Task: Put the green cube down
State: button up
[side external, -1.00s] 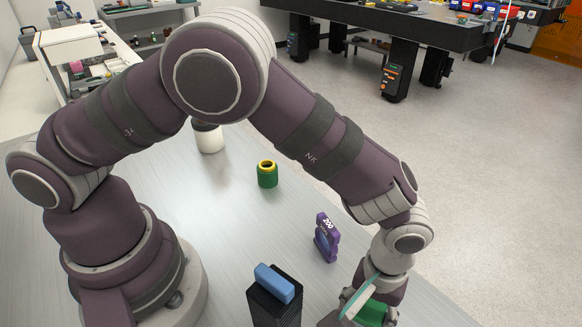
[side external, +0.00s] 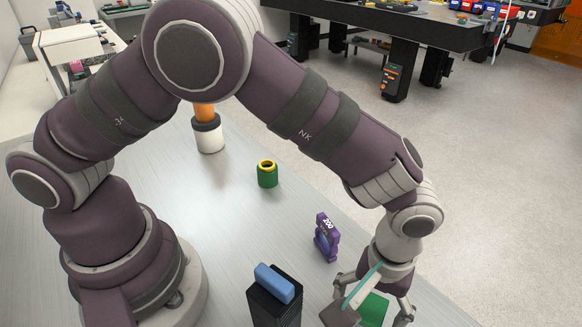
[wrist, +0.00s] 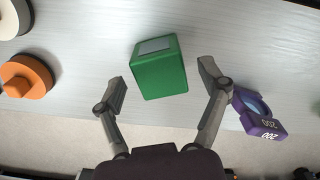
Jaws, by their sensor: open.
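The green cube (side external: 375,308) is at the lower right of the side view, under my gripper (side external: 371,314). In the wrist view the green cube (wrist: 160,76) rests on the pale table and has a grey patch on one face. My gripper (wrist: 163,80) is open there, with one finger on each side of the cube and a visible gap to both. Part of the cube is hidden by the gripper in the side view.
A purple piece marked 200 (side external: 326,238) stands near the gripper. A black block (side external: 275,308) with a blue piece (side external: 274,283) on top is to the left. A green and yellow cylinder (side external: 267,175) stands farther back. An orange disc (wrist: 27,77) lies left in the wrist view.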

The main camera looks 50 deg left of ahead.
aim_at(368, 308)
notch_tip(368, 308, up, 9)
jog(key=shift+r, duration=0.2)
jog(key=a+r+m+t, duration=0.25)
jog(key=a+r, duration=0.65)
jog(key=a, duration=0.5)
jog(key=s+a+m+t, duration=0.2)
jog(key=s+a+t, duration=0.1)
jog(key=s+a, duration=0.2)
jog(key=shift+s+a, duration=0.4)
jog(key=shift+a, duration=0.7)
